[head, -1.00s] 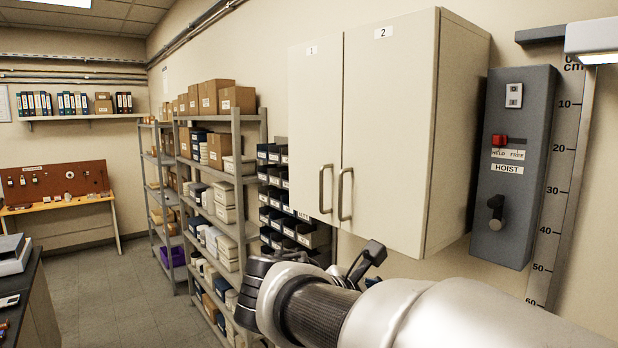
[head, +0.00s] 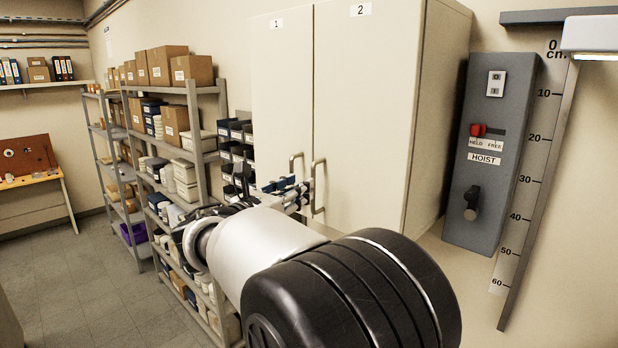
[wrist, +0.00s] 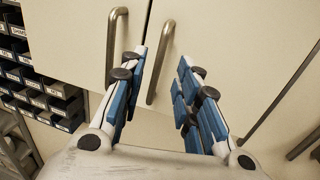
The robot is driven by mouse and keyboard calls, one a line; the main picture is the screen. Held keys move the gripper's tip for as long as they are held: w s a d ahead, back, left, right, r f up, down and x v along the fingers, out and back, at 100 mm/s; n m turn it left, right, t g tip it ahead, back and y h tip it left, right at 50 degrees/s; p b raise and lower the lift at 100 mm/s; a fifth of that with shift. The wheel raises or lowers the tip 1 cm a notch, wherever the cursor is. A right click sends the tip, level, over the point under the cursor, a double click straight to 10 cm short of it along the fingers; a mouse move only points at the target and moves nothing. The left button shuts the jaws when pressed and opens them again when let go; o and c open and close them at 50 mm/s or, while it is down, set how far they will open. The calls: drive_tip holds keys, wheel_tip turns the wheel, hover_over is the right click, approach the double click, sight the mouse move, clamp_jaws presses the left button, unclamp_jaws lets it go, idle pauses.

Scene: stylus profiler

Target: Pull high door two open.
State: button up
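High door two (head: 375,110) is the right door of the cream wall cabinet, labelled 2, and is closed. Its metal bar handle (head: 313,188) stands upright near the seam with door one (head: 280,90). My gripper (head: 296,192) is in front of the handles, its fingers pointing at the doors. In the wrist view my gripper (wrist: 162,58) is open, with blue pads on both fingers. Door two's handle (wrist: 160,65) appears between the fingers, nearer the left one. I cannot tell whether it is within their reach. Door one's handle (wrist: 113,45) is left of the left finger.
A grey hoist box (head: 490,150) with a red switch and black lever is on the wall right of the cabinet, beside a centimetre scale (head: 535,170). Shelving (head: 205,175) with boxes and bins stands left. The floor (head: 70,270) at left is open.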

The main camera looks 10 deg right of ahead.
drive_tip(key=p, duration=0.1)
hover_over(313, 208)
drive_tip(key=shift+w+d, duration=0.1)
drive_tip(key=shift+w, duration=0.2)
drive_tip(key=shift+c, duration=0.4)
clamp_jaws()
idle(0.3)
